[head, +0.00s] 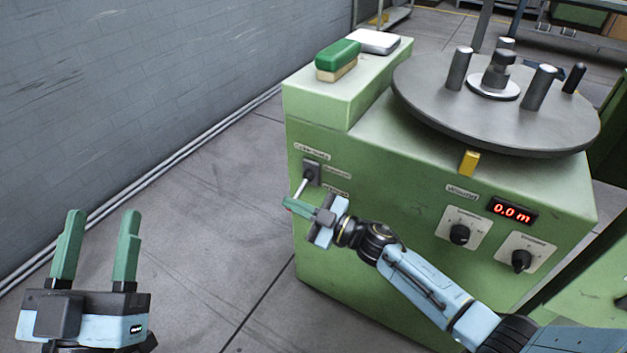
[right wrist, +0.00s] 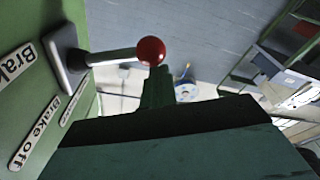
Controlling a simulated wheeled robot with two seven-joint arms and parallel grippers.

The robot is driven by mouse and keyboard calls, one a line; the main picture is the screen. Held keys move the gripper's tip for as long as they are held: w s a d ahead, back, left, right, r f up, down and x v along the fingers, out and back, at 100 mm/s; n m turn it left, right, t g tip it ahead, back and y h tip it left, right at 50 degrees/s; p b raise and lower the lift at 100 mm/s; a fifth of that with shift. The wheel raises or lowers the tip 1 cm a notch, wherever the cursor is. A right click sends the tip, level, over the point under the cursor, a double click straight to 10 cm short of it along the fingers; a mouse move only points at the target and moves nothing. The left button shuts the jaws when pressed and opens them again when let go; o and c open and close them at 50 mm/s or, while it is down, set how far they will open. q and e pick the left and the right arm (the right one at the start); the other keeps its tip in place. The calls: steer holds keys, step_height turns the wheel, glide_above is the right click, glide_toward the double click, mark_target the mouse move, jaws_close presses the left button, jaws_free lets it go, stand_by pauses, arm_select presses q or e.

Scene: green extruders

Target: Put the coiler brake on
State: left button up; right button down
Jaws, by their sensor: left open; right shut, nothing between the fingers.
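The coiler brake is a lever on a dark mounting plate (head: 311,173) on the green machine's front. In the right wrist view its metal rod (right wrist: 112,56) runs from the plate (right wrist: 67,58) to a red ball knob (right wrist: 151,51). In the head view the lever slants down and left. My right gripper (head: 291,204) is shut and empty, its fingertips close to the knob. In the right wrist view the fingers (right wrist: 157,88) are just below the knob; I cannot tell whether they touch. My left gripper (head: 101,215) is open and empty, left of the machine.
A "Brake off" label (right wrist: 35,132) is on the panel near the lever. The machine bears a round coiler plate (head: 440,98) with upright posts and a green-topped brush (head: 338,60). Knobs and a red display (head: 512,211) are at right. Floor between wall and machine is clear.

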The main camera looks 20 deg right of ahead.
arm_select(q)
steer(key=shift+d+r, duration=0.1)
arm_select(e)
steer(key=shift+f, duration=0.35)
stand_by(0.3)
arm_select(q)
step_height(320, 180, down, 14)
steer(key=a+g+y+p, duration=0.3)
steer(key=g+y+p, duration=0.1)
steer(key=g, duration=0.5)
arm_select(e)
step_height(320, 180, up, 4)
steer(key=a, duration=0.2)
arm_select(q)
steer(key=s+a+f+g+y+p, duration=0.2)
steer(key=s+a+f+g, duration=0.2)
steer(key=s+f+g, duration=0.3)
steer(key=shift+s+n+g, duration=0.4)
steer(key=shift+s, duration=0.7)
arm_select(e)
steer(key=v, duration=1)
steer(key=shift+s+f, duration=0.3)
steer(key=shift+s, duration=0.1)
arm_select(q)
steer(key=shift+f, duration=0.1)
